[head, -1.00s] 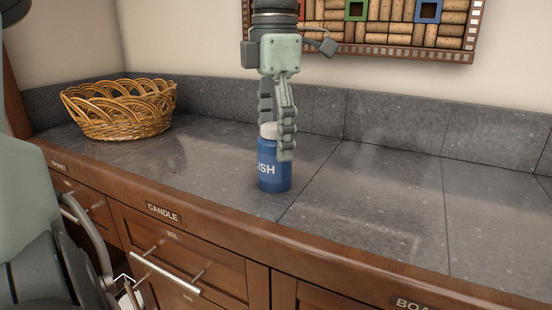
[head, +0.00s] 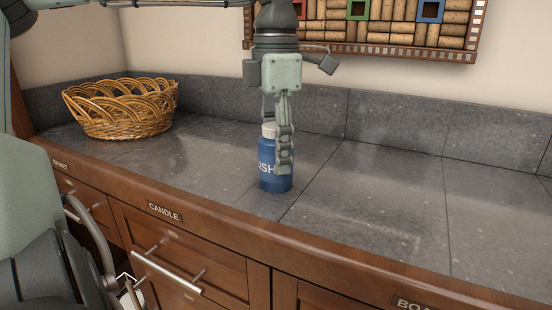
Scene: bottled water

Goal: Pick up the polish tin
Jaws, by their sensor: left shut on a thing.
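The other finger is mostly hidden behind the cap and body. The tin's base appears to rest on the counter.
A wicker basket (head: 121,108) stands at the back left of the counter (head: 390,190). The counter to the right of the tin is clear. Wooden drawers with metal handles (head: 165,272) are below the front edge. A framed cork board (head: 385,22) hangs on the wall behind.

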